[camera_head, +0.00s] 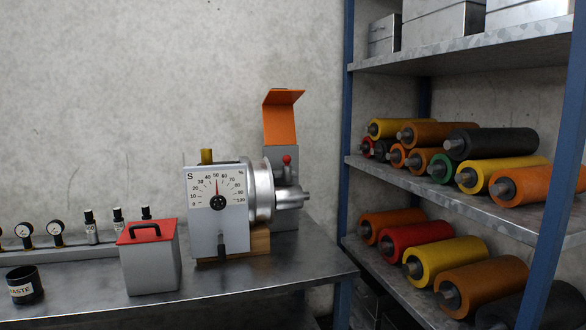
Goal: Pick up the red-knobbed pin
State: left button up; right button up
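A small red knob, the top of the red-knobbed pin (287,160), shows at the right side of the grey machine with the dial (216,190). The pin stands upright behind a metal shaft (292,197), in front of a grey post or housing with a raised orange flap (283,115). Its lower part is hard to make out. Neither of my grippers is in view.
The machine stands on a metal table (200,302). A grey box with a red lid (150,262), a black waste cup (24,285) and several gauges (56,232) are to its left. A blue-framed shelf (345,130) with several coloured rollers (430,258) stands at right.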

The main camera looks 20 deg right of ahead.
aim_at(287, 159)
jog(key=k, duration=0.55)
jog(key=z, duration=1)
jog(key=i, duration=2.7)
jog(key=u, duration=1)
